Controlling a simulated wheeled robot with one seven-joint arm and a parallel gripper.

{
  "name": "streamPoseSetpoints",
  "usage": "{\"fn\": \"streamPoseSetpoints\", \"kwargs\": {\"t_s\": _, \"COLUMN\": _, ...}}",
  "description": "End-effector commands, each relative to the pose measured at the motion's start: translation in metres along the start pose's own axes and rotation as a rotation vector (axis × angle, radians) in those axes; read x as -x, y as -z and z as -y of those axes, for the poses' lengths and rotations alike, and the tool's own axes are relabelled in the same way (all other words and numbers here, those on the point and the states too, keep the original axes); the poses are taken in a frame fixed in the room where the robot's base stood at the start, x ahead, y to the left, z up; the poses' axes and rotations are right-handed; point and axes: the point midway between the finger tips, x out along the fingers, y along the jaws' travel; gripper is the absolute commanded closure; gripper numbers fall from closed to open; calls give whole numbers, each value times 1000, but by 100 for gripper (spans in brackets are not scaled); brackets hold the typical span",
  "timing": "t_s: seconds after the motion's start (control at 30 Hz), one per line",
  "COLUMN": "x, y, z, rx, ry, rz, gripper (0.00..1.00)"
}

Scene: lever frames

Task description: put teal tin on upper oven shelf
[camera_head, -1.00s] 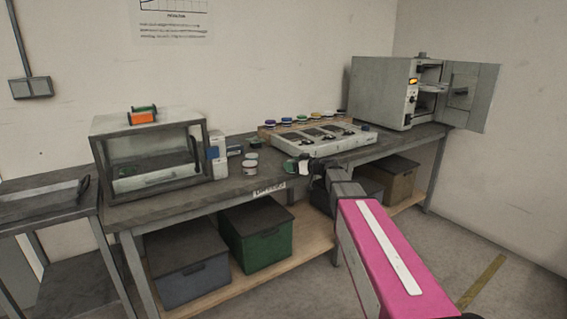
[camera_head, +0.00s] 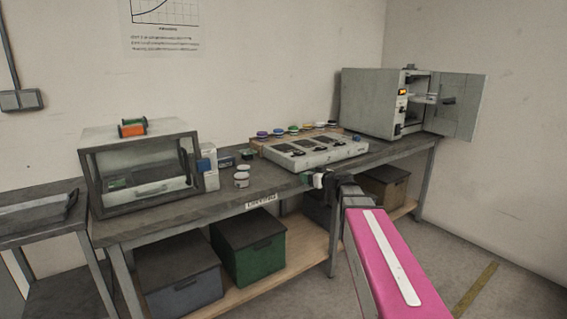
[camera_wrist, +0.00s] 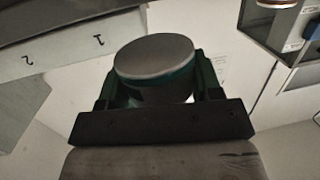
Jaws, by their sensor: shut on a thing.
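The teal tin (camera_wrist: 155,62), with a flat grey lid and a teal band, is held between the green fingers of my gripper (camera_wrist: 152,88) in the wrist view. In the head view, my gripper (camera_head: 314,180) is small, near the bench's front edge and in front of the hotplate unit; the tin is hard to make out there. The oven (camera_head: 372,103) stands at the bench's right end, well apart from my gripper. Its door (camera_head: 458,108) is swung open to the right. A pale upper shelf (camera_head: 422,98) shows inside; the shelf details are too small to tell.
The hotplate unit (camera_head: 318,152) lies between my gripper and the oven, with several coloured-lid tins on a rack (camera_head: 268,143) behind it. Crates (camera_head: 250,242) sit below the bench (camera_head: 160,217).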

Motion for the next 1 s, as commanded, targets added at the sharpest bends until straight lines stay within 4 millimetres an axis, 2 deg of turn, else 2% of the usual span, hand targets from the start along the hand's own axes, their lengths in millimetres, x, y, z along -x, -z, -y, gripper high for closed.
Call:
{"fn": "streamPoseSetpoints", "kwargs": {"t_s": 0.4, "x": 17, "y": 55, "z": -46, "rx": -56, "ry": -400, "rz": -2, "gripper": 67}}
{"fn": "streamPoseSetpoints", "kwargs": {"t_s": 1.0, "x": 36, "y": 125, "z": -70, "rx": -91, "ry": -634, "rz": -2, "gripper": 67}}
